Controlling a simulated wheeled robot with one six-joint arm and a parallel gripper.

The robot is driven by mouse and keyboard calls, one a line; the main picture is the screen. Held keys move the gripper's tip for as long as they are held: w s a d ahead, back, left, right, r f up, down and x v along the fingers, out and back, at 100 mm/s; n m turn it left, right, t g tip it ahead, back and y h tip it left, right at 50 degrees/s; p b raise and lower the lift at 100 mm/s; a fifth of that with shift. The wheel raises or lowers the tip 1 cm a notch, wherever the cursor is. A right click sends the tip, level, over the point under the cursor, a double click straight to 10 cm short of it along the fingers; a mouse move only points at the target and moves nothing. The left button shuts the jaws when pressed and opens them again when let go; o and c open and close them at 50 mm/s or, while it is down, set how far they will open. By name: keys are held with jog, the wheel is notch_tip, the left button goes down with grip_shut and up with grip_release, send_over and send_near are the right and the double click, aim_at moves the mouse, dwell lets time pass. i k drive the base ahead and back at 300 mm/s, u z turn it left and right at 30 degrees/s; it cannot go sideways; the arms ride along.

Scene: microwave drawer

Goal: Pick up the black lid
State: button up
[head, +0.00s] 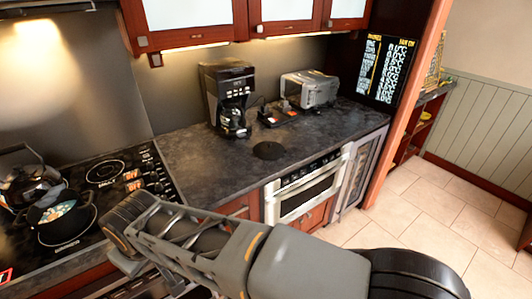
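A flat, round, dark disc that looks like the black lid (269,150) lies on the dark stone counter (195,160). It is in front of the coffee maker and behind the counter's front edge, near the built-in microwave drawer. My grey arm stretches across the lower part of the head view, nearer to me than the counter. It bends at the left, over the front of the stove. My gripper's fingertips do not show, being hidden or out of the picture. Nothing touches the disc.
A black coffee maker (228,95) and a silver toaster (310,88) stand behind the disc. The microwave drawer (305,190) is below the counter edge. A pot (62,217) with something in it sits on the stove at left. Counter around the disc is mostly clear.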

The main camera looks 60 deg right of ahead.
aim_at(265, 151)
jog(key=u, duration=1.1)
jog(key=i, duration=0.5)
jog(key=z, duration=1.3)
